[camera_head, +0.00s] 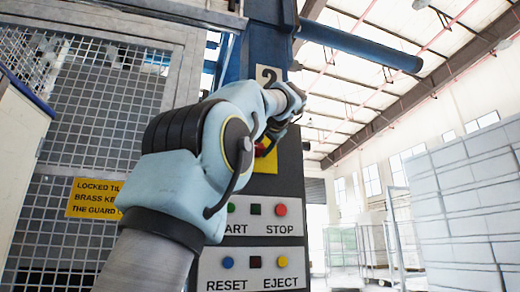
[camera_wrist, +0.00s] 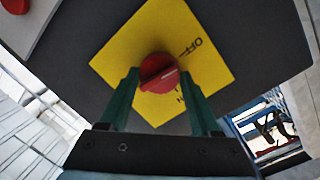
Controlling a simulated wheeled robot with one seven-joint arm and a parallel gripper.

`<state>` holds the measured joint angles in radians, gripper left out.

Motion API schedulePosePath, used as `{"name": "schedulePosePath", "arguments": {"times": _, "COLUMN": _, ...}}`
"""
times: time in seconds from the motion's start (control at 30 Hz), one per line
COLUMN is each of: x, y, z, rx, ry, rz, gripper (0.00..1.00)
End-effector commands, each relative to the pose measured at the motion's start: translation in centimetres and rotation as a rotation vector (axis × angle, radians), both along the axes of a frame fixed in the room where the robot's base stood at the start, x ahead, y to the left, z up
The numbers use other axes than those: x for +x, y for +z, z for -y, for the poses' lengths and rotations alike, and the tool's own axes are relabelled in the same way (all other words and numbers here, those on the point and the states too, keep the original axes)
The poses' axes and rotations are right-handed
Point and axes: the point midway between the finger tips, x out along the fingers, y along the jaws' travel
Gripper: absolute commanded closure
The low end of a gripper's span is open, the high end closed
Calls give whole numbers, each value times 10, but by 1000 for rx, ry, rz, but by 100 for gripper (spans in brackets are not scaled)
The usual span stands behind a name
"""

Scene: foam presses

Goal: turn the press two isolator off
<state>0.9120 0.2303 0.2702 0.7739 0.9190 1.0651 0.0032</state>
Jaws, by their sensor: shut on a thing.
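The isolator is a round red knob (camera_wrist: 158,72) on a yellow plate (camera_wrist: 207,66) in the wrist view. "OFF" is printed on the plate beside the knob; another marking is mostly hidden by a finger. A ridge crosses the knob at a slant; I cannot tell which marking it points to. My gripper (camera_wrist: 160,78) is shut on the knob, one green finger on each side. In the head view the yellow plate (camera_head: 266,163) shows below my wrist on the dark control panel (camera_head: 292,178), under a "2" label (camera_head: 268,74); my arm hides much of it.
Below are a red STOP button (camera_head: 281,210), a green button (camera_head: 231,207), a blue RESET button (camera_head: 228,262) and a yellow EJECT button (camera_head: 282,261). A mesh guard (camera_head: 105,105) with a yellow sign (camera_head: 92,198) stands left. Pale stacked blocks (camera_head: 465,205) are at right.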

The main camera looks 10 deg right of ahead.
Motion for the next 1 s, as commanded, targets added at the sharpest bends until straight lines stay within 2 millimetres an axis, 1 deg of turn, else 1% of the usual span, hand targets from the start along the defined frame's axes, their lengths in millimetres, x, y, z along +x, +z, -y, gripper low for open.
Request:
{"name": "schedulePosePath", "arguments": {"times": 0.03, "x": 1, "y": -3, "z": 0, "rx": -25, "ry": 2, "rz": -2, "gripper": 91}}
{"name": "schedulePosePath", "arguments": {"times": 0.3, "x": 1, "y": -3, "z": 0, "rx": -111, "ry": 3, "rz": 9, "gripper": 91}}
{"name": "schedulePosePath", "arguments": {"times": 0.83, "x": 1, "y": -3, "z": 0, "rx": -129, "ry": 3, "rz": 10, "gripper": 91}}
{"name": "schedulePosePath", "arguments": {"times": 0.87, "x": 1, "y": -3, "z": 0, "rx": -128, "ry": 2, "rz": 10, "gripper": 32}}
{"name": "schedulePosePath", "arguments": {"times": 1.0, "x": 0, "y": -2, "z": 0, "rx": -128, "ry": 2, "rz": 12, "gripper": 17}}
